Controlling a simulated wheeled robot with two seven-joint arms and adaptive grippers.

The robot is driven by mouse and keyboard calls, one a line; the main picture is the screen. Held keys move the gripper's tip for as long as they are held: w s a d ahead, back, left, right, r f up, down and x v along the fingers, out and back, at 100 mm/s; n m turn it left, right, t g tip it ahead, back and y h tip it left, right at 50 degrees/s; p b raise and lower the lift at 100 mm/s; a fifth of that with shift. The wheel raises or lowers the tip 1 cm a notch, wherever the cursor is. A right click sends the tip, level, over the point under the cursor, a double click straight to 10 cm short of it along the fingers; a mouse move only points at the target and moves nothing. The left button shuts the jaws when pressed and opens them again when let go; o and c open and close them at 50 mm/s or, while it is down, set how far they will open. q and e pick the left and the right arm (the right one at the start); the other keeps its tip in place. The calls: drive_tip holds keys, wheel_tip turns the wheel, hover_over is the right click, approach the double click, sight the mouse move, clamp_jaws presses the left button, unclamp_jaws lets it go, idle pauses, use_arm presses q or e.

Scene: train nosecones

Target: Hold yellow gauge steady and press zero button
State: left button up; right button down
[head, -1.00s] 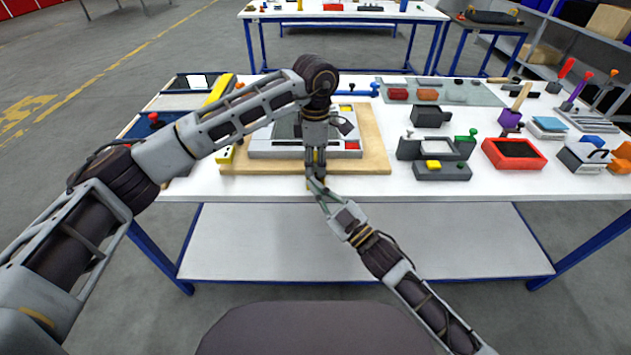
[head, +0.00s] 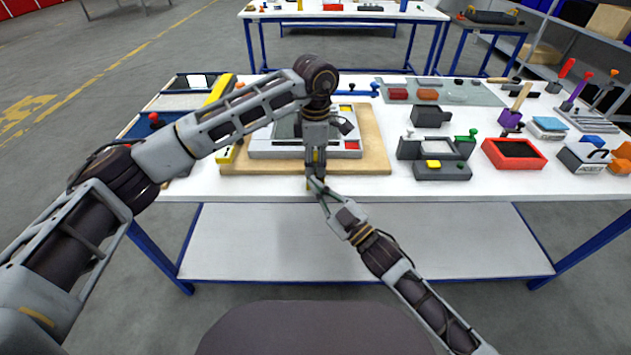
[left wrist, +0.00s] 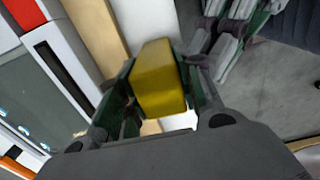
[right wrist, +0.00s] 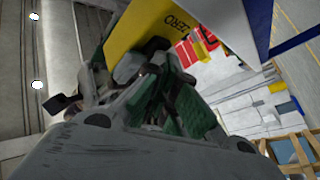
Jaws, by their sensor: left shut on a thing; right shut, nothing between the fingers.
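The yellow gauge (left wrist: 160,80) sits between the fingers of my left gripper (left wrist: 162,95), which is shut on it. In the head view my left gripper (head: 316,160) points down at the front of the wooden board and hides most of the gauge. The right wrist view shows the gauge's yellow face (right wrist: 140,28) with the word ZERO and a dark round button (right wrist: 156,45) below it. My right gripper (right wrist: 152,66) is shut and empty, its fingertips close to the button. I cannot tell whether they touch it. In the head view my right gripper (head: 316,184) is just below the left one.
A wooden board (head: 374,150) carries a grey device (head: 275,150) behind my left gripper.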

drive_tip(key=shift+s, duration=0.9)
drive_tip(key=shift+s, duration=0.1)
drive_tip(key=shift+s, duration=2.4)
use_arm(q)
drive_tip(key=o, duration=1.2)
drive_tip(key=shift+r, duration=0.1)
drive_tip(key=shift+r, duration=5.9)
